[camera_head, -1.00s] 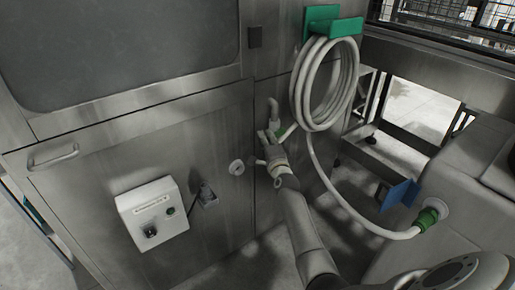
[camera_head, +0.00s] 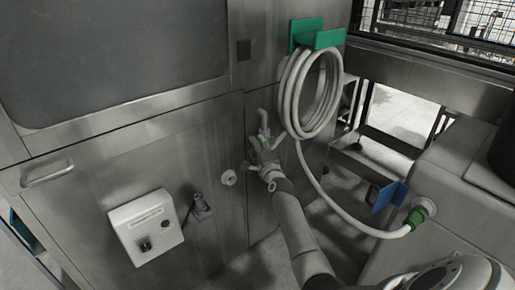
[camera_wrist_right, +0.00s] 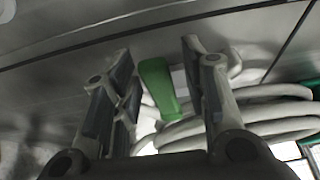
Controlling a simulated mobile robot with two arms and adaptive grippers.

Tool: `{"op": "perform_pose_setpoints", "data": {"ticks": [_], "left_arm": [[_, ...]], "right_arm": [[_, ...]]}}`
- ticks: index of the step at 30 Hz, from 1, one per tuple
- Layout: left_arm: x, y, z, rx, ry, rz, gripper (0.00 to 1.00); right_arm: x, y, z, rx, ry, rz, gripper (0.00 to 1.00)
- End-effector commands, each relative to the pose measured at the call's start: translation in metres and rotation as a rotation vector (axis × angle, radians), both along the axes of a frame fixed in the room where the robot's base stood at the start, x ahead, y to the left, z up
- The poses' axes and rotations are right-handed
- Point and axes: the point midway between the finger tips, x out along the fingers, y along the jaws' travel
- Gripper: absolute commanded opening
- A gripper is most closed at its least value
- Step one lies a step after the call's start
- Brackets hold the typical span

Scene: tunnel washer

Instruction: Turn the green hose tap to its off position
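The green hose tap (camera_wrist_right: 160,88) shows in the right wrist view as a green lever between my two fingers. In the head view only a small bit of its green (camera_head: 271,142) shows beside the fingers, below a grey pipe on the steel panel. My right gripper (camera_head: 261,143) is at the tap. Its fingers (camera_wrist_right: 165,85) are open, one on each side of the lever, with visible gaps. I cannot tell how deep the lever sits between them. The white hose (camera_head: 318,185) hangs in a coil right of the tap. My left gripper is not in view.
A green hanger (camera_head: 318,36) holds the hose coil. The hose runs to a green coupling (camera_head: 416,216) at the right, near a blue plate (camera_head: 390,195). A white control box (camera_head: 145,228) and a door handle (camera_head: 47,174) stick out from the panel at left.

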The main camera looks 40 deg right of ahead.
Motion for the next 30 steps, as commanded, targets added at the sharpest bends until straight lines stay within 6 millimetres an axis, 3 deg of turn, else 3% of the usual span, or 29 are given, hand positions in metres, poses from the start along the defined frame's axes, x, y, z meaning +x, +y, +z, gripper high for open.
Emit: {"op": "perform_pose_setpoints", "data": {"ticks": [8,14,30], "left_arm": [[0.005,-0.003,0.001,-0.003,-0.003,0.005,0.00],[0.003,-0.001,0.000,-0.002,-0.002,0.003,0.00],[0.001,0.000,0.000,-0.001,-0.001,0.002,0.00]], "right_arm": [[-0.001,0.001,0.000,-0.002,0.001,0.000,0.41],[-0.014,0.006,-0.001,0.000,0.000,0.001,0.41],[-0.090,0.029,-0.001,0.000,0.002,-0.001,0.41]]}}
